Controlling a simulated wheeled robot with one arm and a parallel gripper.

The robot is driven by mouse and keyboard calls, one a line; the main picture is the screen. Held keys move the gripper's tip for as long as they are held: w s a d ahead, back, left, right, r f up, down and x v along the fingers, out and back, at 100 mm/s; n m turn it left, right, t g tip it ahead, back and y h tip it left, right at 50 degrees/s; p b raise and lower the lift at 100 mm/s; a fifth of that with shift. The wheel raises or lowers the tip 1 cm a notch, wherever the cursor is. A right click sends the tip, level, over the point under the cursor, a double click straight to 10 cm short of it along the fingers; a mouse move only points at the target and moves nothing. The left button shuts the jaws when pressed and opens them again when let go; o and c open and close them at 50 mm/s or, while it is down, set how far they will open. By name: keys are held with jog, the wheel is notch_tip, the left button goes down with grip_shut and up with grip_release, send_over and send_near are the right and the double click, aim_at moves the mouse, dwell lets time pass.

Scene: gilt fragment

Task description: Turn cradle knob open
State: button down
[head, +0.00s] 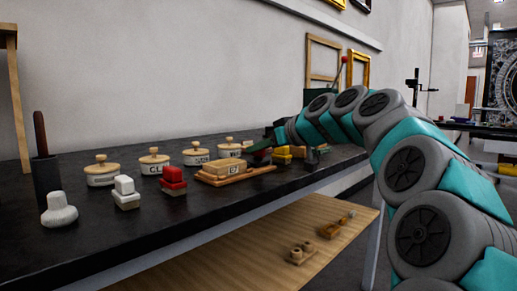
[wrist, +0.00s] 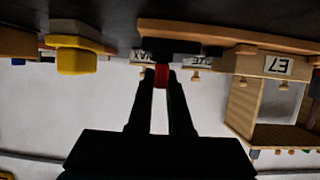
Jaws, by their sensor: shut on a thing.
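In the wrist view, which is upside down, my gripper (wrist: 161,80) is shut on a small red knob (wrist: 161,72). The knob sits by a dark block (wrist: 165,46) at a long wooden cradle board (wrist: 225,34). A wooden block labelled E7 (wrist: 270,66) is beside it on that board. In the head view, the cradle board (head: 236,177) with the E7 block (head: 222,168) lies on the dark bench. My gripper (head: 262,151) reaches in at its far right end, and the knob is mostly hidden there. How far the knob is turned I cannot tell.
Several lidded white jars (head: 154,163) stand behind the board. A red block (head: 173,180), a white block (head: 126,194) and a white fluted piece (head: 58,211) are to the left. Yellow blocks (head: 291,152) sit close right of my gripper. A wooden shelf (head: 255,255) lies below the bench.

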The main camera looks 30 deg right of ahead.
jog(key=c, duration=0.8)
grip_release()
jog(key=shift+c, duration=0.2)
jog(key=v, duration=0.7)
jog(key=shift+s+d+r, duration=0.1)
jog(key=shift+s+d, duration=0.05)
jog(key=shift+s, duration=0.2)
